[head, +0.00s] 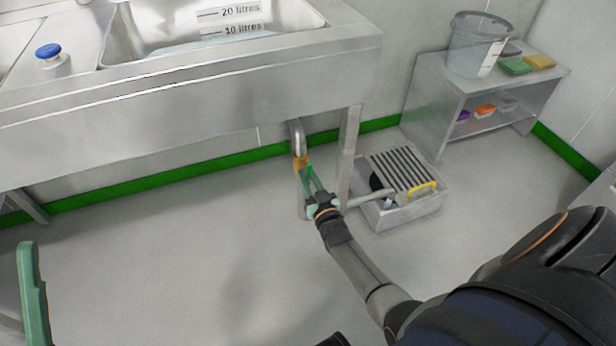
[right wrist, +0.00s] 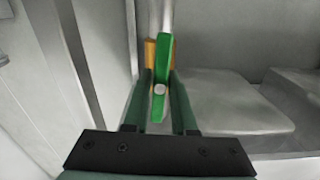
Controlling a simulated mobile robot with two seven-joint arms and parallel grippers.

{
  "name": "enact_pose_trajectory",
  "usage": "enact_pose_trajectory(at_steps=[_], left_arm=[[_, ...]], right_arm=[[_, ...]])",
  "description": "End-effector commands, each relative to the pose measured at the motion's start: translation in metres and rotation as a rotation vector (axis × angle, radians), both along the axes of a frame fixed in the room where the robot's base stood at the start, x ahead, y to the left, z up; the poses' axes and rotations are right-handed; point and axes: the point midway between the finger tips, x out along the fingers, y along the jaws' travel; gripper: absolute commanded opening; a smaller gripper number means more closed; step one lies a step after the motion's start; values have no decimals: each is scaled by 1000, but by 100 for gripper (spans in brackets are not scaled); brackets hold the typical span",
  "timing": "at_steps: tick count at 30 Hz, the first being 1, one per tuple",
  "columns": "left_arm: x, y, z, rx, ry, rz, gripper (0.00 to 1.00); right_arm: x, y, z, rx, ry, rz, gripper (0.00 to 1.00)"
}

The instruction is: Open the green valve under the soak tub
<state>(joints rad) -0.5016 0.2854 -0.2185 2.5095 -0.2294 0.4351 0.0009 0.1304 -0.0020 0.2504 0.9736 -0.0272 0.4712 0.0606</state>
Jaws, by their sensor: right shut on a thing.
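The soak tub (head: 118,38) is a steel basin at the top left with 10 and 20 litre marks; a pale liquid surface seems to show by the lower mark. A drain pipe (head: 297,132) comes down under it to a brass valve body (head: 301,163). The green valve handle (right wrist: 163,60) runs roughly up and down in the right wrist view, with a round pale bolt on it. My right gripper (head: 309,178) is shut on the handle, with a finger on each side. A green piece (head: 33,300) at the left edge looks like part of my left gripper; its jaws are not clear.
A floor drain box with a slatted grate (head: 398,168) and a yellow handle stands right of the valve, beside a steel leg (head: 347,155). A low steel shelf (head: 455,80) carries a clear bucket (head: 475,48) and sponges. The floor at left is clear.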

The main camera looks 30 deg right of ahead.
Motion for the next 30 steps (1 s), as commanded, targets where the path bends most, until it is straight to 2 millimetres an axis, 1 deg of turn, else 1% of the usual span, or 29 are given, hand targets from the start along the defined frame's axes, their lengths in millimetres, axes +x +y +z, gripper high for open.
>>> enact_pose_trajectory(at_steps=[9,22,23,30], left_arm=[[0,0,1,1,-1,1,50],[0,0,1,0,-1,2,50],[0,0,1,0,-1,2,50],[0,0,1,0,-1,1,50]], right_arm=[[-1,0,-1,-77,21,0,0],[-1,0,-1,-84,22,0,0],[-1,0,-1,-84,22,0,27],[0,0,-1,-83,21,0,54]])
